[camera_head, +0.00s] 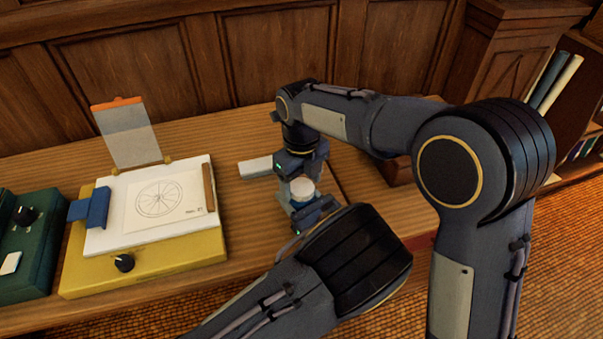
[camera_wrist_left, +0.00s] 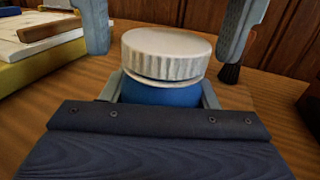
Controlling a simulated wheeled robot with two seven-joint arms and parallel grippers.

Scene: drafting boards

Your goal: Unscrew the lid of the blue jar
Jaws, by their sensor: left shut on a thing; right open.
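The blue jar (camera_wrist_left: 160,93) stands upright between the fingers of my left gripper (camera_wrist_left: 161,97), which is shut on its body. Its white ribbed lid (camera_wrist_left: 168,52) sits on top, with a dark line and pale ring beneath its edge; I cannot tell how loose it is. The lid also shows in the head view (camera_head: 302,188). My right gripper (camera_head: 298,180) points down from above, open. In the left wrist view its fingers stand on either side of the lid, with gaps between. In the head view, my arms hide most of the jar.
A yellow drafting board (camera_head: 150,270) with a wheel drawing (camera_head: 157,201) lies to the left, beside a green box (camera_head: 35,245). A pale block (camera_head: 255,167) lies behind my grippers. The wooden table (camera_head: 240,215) is bare between board and jar. Wood panelling stands behind.

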